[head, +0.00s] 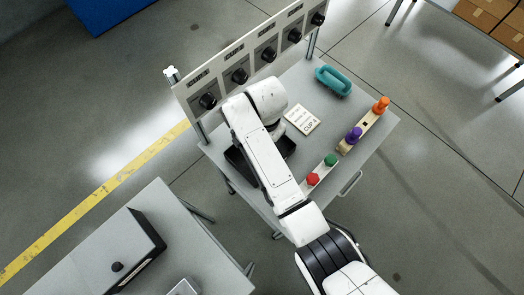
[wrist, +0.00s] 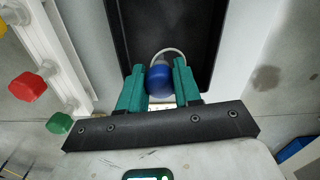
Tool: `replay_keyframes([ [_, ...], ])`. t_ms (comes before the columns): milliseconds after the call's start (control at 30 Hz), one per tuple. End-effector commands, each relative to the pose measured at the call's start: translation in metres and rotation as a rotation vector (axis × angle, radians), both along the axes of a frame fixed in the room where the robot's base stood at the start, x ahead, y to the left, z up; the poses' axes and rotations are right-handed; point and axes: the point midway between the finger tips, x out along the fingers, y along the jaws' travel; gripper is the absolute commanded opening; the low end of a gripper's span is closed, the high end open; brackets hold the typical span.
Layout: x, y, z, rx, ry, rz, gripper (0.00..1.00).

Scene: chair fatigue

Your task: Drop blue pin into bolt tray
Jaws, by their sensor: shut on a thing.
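In the wrist view my gripper (wrist: 159,72) has its green fingers closed on the blue pin (wrist: 157,82), seen by its round blue head. The pin is over the black bolt tray (wrist: 121,35), whose floor and walls surround it in the picture. I cannot tell how high above the floor it is. A pale ring shows just beyond the blue head. In the head view the bolt tray (head: 236,160) lies on the grey cart top, partly hidden by my arm. My gripper and the blue pin are hidden there.
A pale strip holds a red pin (head: 313,180) and a green pin (head: 330,160). A wooden strip holds a purple pin (head: 354,134) and an orange pin (head: 380,105). A card (head: 302,120), a teal handle (head: 333,80) and a knob panel (head: 252,62) are also on the cart.

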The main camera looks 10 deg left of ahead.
Motion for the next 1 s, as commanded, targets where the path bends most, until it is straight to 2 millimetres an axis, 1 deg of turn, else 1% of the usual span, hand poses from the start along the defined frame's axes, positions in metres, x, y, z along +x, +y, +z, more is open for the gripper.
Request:
replay_keyframes([
  [67,0.0,0.0,0.001,0.0,0.0,0.0,0.06],
  [100,0.0,0.0,0.001,0.0,0.0,0.0,0.37],
  [367,0.0,0.0,0.001,0.0,0.0,0.0,0.62],
  [600,0.0,0.0,0.001,0.0,0.0,0.0,0.63],
  [733,0.001,0.0,0.008,0.001,-0.002,0.0,0.63],
  [867,0.001,0.001,0.027,0.003,-0.004,0.0,0.63],
  [1000,0.001,0.001,0.055,0.003,-0.004,0.0,0.63],
])
